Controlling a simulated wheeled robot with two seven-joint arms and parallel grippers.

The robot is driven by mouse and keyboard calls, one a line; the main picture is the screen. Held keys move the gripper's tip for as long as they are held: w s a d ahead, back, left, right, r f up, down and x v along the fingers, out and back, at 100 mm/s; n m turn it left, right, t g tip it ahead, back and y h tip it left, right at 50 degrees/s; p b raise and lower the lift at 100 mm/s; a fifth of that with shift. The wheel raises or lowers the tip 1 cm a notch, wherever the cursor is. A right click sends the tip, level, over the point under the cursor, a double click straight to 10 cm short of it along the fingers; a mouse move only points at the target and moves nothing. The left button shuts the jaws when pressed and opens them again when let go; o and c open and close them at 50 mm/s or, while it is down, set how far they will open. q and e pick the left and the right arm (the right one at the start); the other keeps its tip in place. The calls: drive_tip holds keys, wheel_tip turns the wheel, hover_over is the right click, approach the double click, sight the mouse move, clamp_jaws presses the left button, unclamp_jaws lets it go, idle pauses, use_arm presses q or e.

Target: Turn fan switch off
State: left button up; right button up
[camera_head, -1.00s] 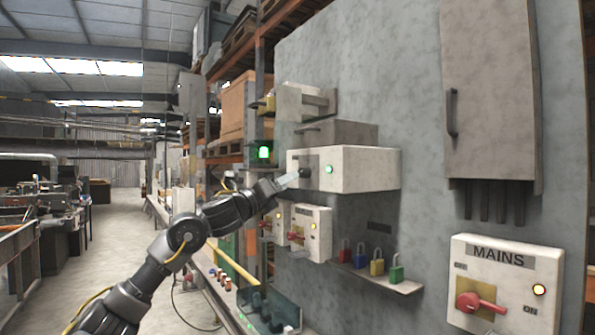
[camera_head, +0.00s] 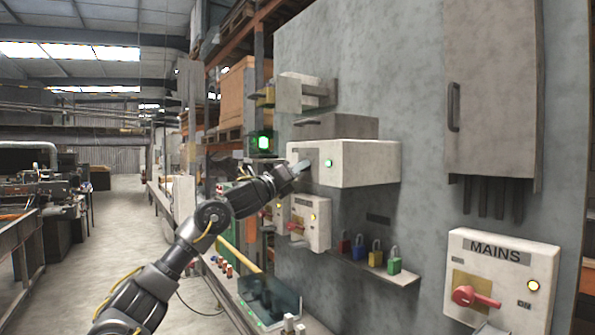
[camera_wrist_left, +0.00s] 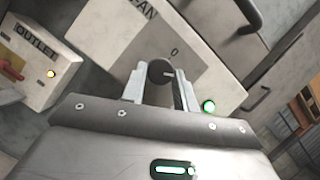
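The fan switch is a round black knob (camera_wrist_left: 160,72) on the front of a white box (camera_head: 368,165), labelled FAN in the left wrist view. A pale mark on the knob points right in that view, and a "0" is printed above it. A green light (camera_head: 328,163) glows on the box. My left gripper (camera_head: 303,167) reaches the front of the box. In the left wrist view, its fingers (camera_wrist_left: 161,86) stand on both sides of the knob, very near it; I cannot tell whether they press on it. My right gripper is out of view.
Below are an outlet box (camera_head: 310,222) with a red handle and a shelf (camera_head: 400,279) with several coloured padlocks. A MAINS box (camera_head: 503,275) with a red handle is at the lower right. A grey cabinet (camera_head: 492,90) hangs above it.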

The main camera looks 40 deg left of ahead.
use_arm(q)
drive_tip(key=shift+c, duration=0.8)
drive_tip(key=shift+r+n, duration=0.1)
drive_tip(key=shift+n, duration=0.4)
drive_tip(key=shift+d+r+n+g+y+p, duration=0.15)
drive_tip(key=shift+n+g+y+p, duration=0.5)
drive_tip(key=shift+n+p, duration=1.45)
drive_tip(key=shift+r+n+g+y+p, duration=0.1)
drive_tip(key=shift+n+g+y+p, duration=0.5)
drive_tip(key=shift+n+p, duration=1.45)
drive_tip(key=shift+d+r+n+g+y+p, duration=0.15)
drive_tip(key=shift+n+g+y+p, duration=0.45)
drive_tip(key=shift+n+p, duration=1.45)
drive_tip(key=shift+n, duration=0.3)
drive_tip(key=o, duration=1)
drive_tip(key=shift+a, duration=0.1)
